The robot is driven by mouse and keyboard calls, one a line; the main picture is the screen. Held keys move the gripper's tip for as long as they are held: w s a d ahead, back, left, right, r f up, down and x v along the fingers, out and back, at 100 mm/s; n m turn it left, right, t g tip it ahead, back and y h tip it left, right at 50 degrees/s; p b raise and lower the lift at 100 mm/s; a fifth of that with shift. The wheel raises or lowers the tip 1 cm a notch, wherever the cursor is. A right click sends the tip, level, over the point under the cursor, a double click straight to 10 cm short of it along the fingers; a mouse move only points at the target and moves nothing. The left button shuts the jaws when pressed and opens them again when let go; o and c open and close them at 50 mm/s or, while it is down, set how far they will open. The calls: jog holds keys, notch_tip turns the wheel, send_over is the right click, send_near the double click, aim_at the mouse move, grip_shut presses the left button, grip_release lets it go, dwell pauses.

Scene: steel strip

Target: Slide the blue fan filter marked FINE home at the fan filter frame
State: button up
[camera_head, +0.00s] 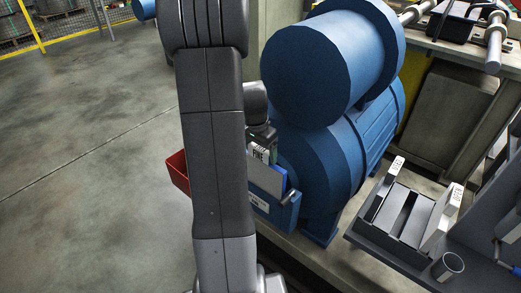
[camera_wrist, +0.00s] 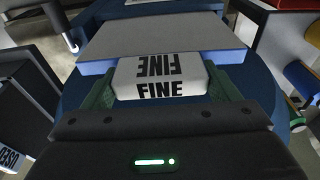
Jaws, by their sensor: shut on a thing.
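The fan filter (camera_head: 264,175) has a grey face, a blue edge and a white tab marked FINE. My gripper (camera_head: 262,143) is shut on this tab; its green fingers press both sides of it in the wrist view (camera_wrist: 160,88). In that view the filter's grey face and blue edge (camera_wrist: 235,56) extend beyond the tab. The blue fan filter frame (camera_head: 283,213), with a white label, is at the side of the blue fan housing, just below the filter. My arm hides part of both, and I cannot tell whether the filter's lower edge is inside the frame.
The big blue fan housing (camera_head: 325,65) stands right behind the filter. A red bin (camera_head: 177,172) is left of my arm. A dark rack (camera_head: 377,234) with white-tabbed pieces is at the right, beside a grey cup (camera_head: 448,267). Open floor (camera_head: 90,130) lies to the left.

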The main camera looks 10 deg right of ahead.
aim_at(260, 166)
jog(key=shift+f+b, duration=3.15)
jog(key=shift+f, duration=0.75)
jog(key=o, duration=1)
jog(key=shift+o, duration=0.2)
jog(key=r, duration=0.4)
jog(key=s+a+r, duration=0.1)
jog(key=r, duration=0.4)
jog(key=r+p, duration=0.1)
jog(key=r, duration=0.3)
jog(key=shift+s+a+r, duration=0.15)
jog(key=shift+a+r, duration=0.15)
jog(key=shift+r, duration=0.1)
jog(key=shift+f, duration=0.15)
jog(key=f, duration=0.4)
jog(key=w+d+f, duration=0.1)
jog(key=f, duration=0.8)
jog(key=shift+w+d+f+b, duration=0.15)
jog(key=shift+d+f+b, duration=0.15)
jog(key=shift+d+b, duration=0.1)
jog(key=shift+a+r, duration=0.1)
jog(key=shift+r, duration=0.25)
